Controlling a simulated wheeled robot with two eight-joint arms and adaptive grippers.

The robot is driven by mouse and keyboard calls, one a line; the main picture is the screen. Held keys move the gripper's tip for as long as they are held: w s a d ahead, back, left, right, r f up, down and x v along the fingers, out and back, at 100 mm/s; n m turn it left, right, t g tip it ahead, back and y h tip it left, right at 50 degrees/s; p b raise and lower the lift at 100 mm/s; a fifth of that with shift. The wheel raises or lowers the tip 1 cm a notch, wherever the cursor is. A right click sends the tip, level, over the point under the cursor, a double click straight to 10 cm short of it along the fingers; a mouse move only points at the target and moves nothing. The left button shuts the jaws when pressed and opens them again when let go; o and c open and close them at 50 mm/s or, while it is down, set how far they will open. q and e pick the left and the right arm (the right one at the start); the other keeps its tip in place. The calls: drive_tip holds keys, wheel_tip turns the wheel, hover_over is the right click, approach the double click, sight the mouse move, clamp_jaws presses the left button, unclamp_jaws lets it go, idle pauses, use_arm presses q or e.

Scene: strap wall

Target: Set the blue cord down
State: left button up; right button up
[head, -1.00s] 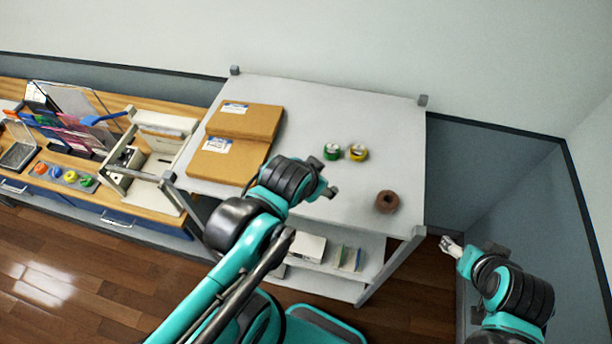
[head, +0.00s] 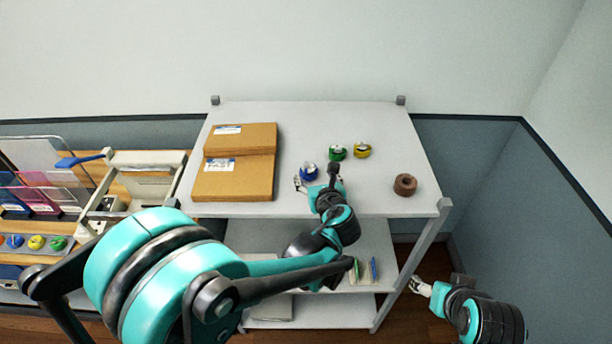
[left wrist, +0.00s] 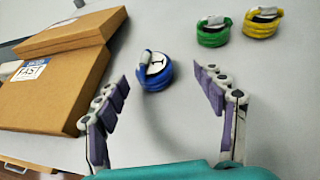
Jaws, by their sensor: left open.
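The blue cord (head: 309,171) is a small coil lying on the grey top shelf (head: 330,120), between the cardboard boxes and the green coil. In the left wrist view the blue cord (left wrist: 154,71) sits on the surface just beyond the fingertips, apart from both fingers. My left gripper (head: 318,182) is open and empty beside it; its two spread fingers show in the left wrist view (left wrist: 165,95). My right gripper (head: 420,287) is low at the right, beside the shelf unit and away from the coils; its finger opening is too small to tell.
A green coil (head: 337,152) and a yellow coil (head: 362,150) lie behind the blue one. A brown roll (head: 405,185) is at the right. Stacked cardboard boxes (head: 233,180) fill the left of the top. Free surface lies at the back and front right.

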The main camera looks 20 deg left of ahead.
sight(310, 172)
use_arm(q)
drive_tip(key=x, duration=0.2)
drive_tip(key=a+x, duration=0.1)
drive_tip(key=x, duration=0.1)
drive_tip(key=shift+a, duration=0.15)
drive_tip(key=shift+w+f, duration=0.2)
drive_tip(key=shift+w, duration=0.15)
drive_tip(key=shift+s+r, duration=0.1)
drive_tip(key=shift+s, duration=0.05)
drive_tip(key=c, duration=1.4)
